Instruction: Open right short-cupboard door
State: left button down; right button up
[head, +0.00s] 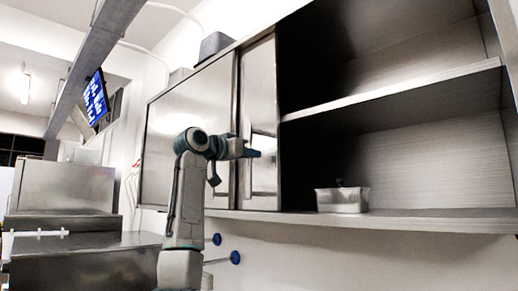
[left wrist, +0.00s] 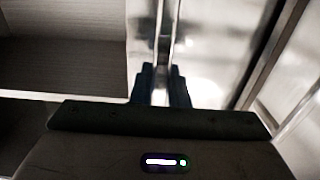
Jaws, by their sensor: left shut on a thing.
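The wall cupboard's right door (head: 259,85) is a shiny steel sliding panel. It stands slid to the left, mostly overlapped with the left door (head: 190,105), so the right part of the cupboard is open. My left gripper (head: 254,153) is at the right door, near its free right edge. In the left wrist view its two blue-black fingers (left wrist: 161,88) are shut around a thin vertical strip of the door (left wrist: 165,40); whether this is the edge or a handle I cannot tell. My right gripper is not in view.
The open cupboard shows a middle shelf (head: 400,88) and a small metal container (head: 342,199) on the bottom shelf (head: 430,220). Steel machines (head: 65,187) stand at the lower left. Blue knobs (head: 235,257) stick out below the cupboard.

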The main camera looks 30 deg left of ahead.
pick_arm(q)
jog(key=shift+w+a, duration=0.15)
jog(key=shift+a, duration=0.5)
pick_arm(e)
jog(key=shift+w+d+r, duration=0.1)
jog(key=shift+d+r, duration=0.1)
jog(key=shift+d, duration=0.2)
